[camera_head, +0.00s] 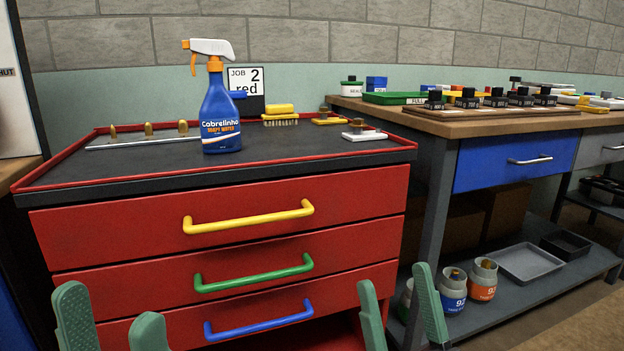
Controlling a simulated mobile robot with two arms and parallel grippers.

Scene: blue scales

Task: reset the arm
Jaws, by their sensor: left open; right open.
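My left gripper (112,322) is at the lower left edge of the head view, its two green fingers spread apart with nothing between them. My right gripper (402,308) is at the bottom, right of centre, also with its fingers apart and empty. The arms behind the fingers are out of the frame.
The cabinet's drawers have yellow (248,217), green (254,273) and blue handles (259,321). A blue spray bottle (220,110), a brush (280,114) and a job card (246,78) stand on top. A workbench (430,122) with weights stands at right, with canisters (453,290) below.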

